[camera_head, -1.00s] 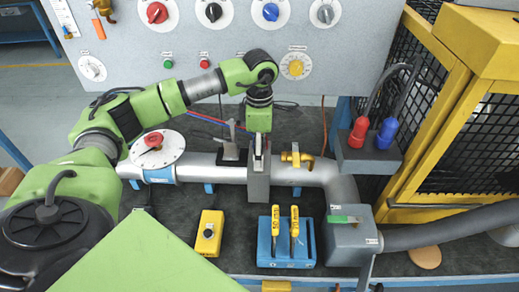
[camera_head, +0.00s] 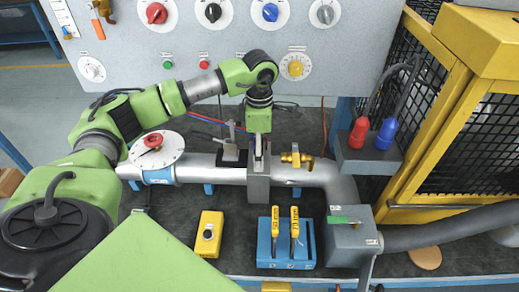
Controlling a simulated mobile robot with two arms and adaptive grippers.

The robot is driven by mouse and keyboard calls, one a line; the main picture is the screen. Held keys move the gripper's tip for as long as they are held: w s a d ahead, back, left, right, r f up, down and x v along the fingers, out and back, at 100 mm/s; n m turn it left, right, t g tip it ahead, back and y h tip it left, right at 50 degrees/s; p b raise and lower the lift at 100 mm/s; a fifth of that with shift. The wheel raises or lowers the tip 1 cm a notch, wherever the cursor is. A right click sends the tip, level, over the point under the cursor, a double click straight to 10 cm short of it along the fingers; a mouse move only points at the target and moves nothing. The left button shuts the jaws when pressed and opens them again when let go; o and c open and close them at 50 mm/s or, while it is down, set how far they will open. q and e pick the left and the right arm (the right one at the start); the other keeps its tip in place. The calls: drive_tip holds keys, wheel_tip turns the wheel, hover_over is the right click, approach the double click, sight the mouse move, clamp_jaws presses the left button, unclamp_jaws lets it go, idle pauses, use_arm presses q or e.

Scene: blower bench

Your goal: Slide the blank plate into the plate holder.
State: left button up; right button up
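The plate holder (camera_head: 258,186) is a grey upright block set into the grey pipe in the middle of the bench. My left gripper (camera_head: 259,150) points straight down right above the holder's top. Its fingers are small here, and whether they are open or closed on something is unclear. I cannot make out the blank plate for certain; any plate at the fingers or inside the holder is hidden. A blue rack (camera_head: 266,256) in front holds two yellow-handled plates (camera_head: 276,228), and its right slot looks empty. My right gripper is not in view.
A yellow box with a black button (camera_head: 209,232) lies left of the rack. A yellow valve (camera_head: 297,157) sits on the pipe right of the holder. A white dial with a red knob (camera_head: 156,146) stands at left. A grey control panel (camera_head: 225,70) rises behind.

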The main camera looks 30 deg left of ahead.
use_arm(q)
drive_tip(key=shift+f, duration=0.3)
drive_tip(key=shift+r, duration=0.35)
idle(0.4)
idle(0.5)
drive_tip(key=shift+f+b, duration=0.35)
drive_tip(key=shift+b, duration=0.15)
drive_tip(key=shift+r, duration=0.35)
idle(0.5)
drive_tip(key=o, duration=1.5)
drive_tip(key=shift+c, duration=0.2)
drive_tip(key=shift+s, duration=0.1)
wheel_tip(320, 180, up, 12)
